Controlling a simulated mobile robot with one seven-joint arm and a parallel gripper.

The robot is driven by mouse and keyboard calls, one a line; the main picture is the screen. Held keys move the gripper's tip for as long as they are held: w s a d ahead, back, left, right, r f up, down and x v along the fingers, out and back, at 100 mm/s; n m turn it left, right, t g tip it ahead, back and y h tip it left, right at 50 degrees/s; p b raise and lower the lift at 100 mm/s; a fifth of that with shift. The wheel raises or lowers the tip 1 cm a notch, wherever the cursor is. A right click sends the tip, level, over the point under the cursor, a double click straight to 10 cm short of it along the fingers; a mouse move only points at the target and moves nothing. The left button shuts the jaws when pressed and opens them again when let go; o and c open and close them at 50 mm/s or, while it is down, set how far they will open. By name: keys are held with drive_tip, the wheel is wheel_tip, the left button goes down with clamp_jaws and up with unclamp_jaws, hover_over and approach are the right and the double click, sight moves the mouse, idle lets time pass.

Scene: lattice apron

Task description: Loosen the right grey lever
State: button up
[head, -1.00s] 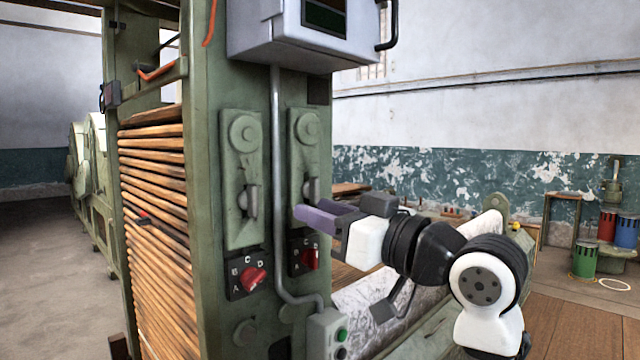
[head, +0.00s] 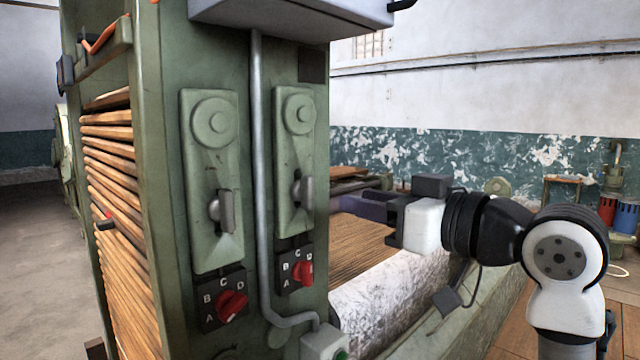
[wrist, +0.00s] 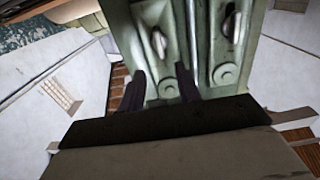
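The right grey lever (head: 306,190) stands roughly upright on the right green plate (head: 285,215) of the machine column. The left grey lever (head: 227,211) is on the plate beside it. My gripper (head: 350,208), with purple fingers, is to the right of the right lever, clear of it in the picture. In the wrist view the two dark fingers (wrist: 162,86) are apart with nothing between them. That view looks upside down; the right lever (wrist: 160,43) shows beyond the finger gap, and the left lever (wrist: 234,27) is further right.
Red selector knobs (head: 232,305) (head: 303,273) sit below the plates. A grey conduit (head: 259,180) runs between the plates to a button box (head: 324,343). A grey box (head: 290,15) overhangs above. A wood-topped bed and a pale roller (head: 395,295) lie below my arm.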

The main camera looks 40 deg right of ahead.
sight(312, 190)
drive_tip(key=w, duration=0.3)
drive_tip(key=w+p, duration=0.1)
drive_tip(key=w, duration=0.2)
drive_tip(key=w+p, duration=0.1)
drive_tip(key=w, duration=0.2)
drive_tip(key=shift+a, duration=0.35)
clamp_jaws()
